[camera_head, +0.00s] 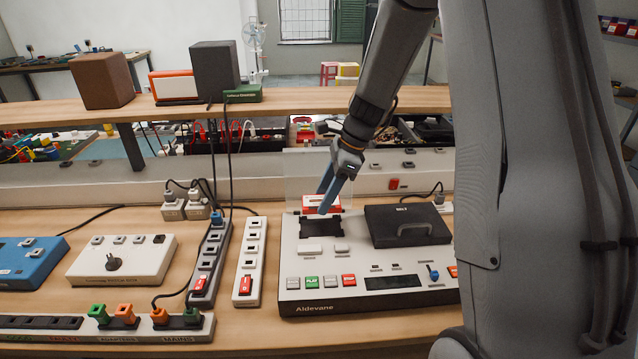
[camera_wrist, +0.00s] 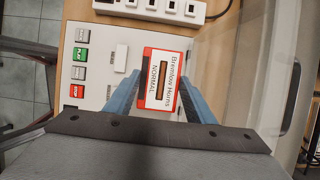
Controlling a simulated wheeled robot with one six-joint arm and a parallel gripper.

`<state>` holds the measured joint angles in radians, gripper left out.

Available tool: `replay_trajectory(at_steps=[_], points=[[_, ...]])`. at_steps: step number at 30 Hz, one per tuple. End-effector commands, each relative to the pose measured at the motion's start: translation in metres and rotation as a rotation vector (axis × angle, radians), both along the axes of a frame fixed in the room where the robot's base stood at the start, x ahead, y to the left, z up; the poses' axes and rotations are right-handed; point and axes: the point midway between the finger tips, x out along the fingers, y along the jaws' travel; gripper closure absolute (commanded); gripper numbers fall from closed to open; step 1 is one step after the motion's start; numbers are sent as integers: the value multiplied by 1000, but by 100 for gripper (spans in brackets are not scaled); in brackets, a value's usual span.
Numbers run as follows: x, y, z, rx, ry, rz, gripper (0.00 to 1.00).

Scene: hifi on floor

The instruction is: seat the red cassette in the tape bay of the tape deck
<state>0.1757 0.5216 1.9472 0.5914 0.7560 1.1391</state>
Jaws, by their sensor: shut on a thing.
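The red cassette (camera_head: 321,204) has a white label and is held over the back left part of the tape deck (camera_head: 312,273). My gripper (camera_head: 328,196) is shut on it, one blue finger on each side. In the wrist view the cassette (camera_wrist: 161,80) sits between the fingertips of my gripper (camera_wrist: 158,88), its label reading "Brentley Norris NORMAL". The dark tape bay (camera_head: 320,226) lies just below and in front of the cassette, with a clear lid (camera_head: 305,172) standing upright behind. I cannot tell whether the cassette touches the bay.
A black hinged cover (camera_head: 408,226) is on the deck's right side. A wooden shelf (camera_head: 290,103) runs behind. Cables lie between the strips.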

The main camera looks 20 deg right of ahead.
Motion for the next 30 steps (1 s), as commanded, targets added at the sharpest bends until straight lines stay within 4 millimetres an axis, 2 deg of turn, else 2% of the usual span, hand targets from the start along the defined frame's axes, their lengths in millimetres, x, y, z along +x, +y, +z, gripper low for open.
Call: replay_trajectory(at_steps=[8, 21, 30], points=[[0, -1, -9, 0, 0, -2, 77], [0, 0, -45, 0, 0, 0, 77], [0, 0, -51, 0, 0, 0, 77]])
